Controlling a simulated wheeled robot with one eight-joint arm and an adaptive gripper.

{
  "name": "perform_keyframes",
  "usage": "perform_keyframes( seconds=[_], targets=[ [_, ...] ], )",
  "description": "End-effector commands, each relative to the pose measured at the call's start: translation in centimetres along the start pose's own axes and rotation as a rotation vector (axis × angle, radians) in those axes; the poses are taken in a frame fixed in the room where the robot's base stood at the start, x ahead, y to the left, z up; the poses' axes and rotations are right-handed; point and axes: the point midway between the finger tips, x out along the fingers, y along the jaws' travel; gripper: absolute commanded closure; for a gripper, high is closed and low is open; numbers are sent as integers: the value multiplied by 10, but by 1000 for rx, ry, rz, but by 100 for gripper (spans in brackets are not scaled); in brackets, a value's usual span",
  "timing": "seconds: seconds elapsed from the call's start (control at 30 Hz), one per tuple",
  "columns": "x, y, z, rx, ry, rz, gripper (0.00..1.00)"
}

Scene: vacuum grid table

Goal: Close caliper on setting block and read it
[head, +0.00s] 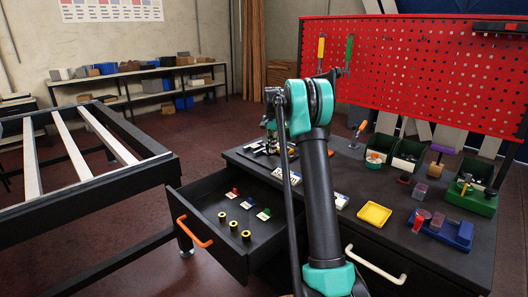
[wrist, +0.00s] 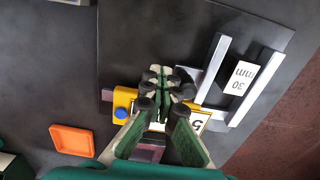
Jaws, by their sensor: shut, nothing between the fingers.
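In the wrist view, a caliper lies on the dark table, with two silver jaws (wrist: 212,66) and a yellow part (wrist: 124,98) bearing a blue round button (wrist: 122,113). A pale panel with a "5" (wrist: 198,124) shows partly behind my fingers. The setting block (wrist: 240,78), labelled "30 mm", lies between the jaws. A gap shows on its left; contact on its right is unclear. My gripper (wrist: 167,88) is shut and empty over the caliper's middle, hiding part of it. Whether it touches the caliper is unclear. In the head view my arm hides much of this area.
A yellow tray (head: 374,214) lies on the table. An open drawer (head: 226,254) juts out at left with small parts. Green bins (head: 408,154) and a blue holder (head: 446,231) stand at right. A red pegboard (head: 420,75) rises behind.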

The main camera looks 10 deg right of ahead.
Motion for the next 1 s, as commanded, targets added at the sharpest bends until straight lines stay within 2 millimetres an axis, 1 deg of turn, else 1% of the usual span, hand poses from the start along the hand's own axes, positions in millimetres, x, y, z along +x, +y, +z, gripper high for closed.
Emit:
perform_keyframes(
  seconds=[1.0],
  targets=[
    [0, -19, 1, -1, 0, -1, 100]
  ],
)
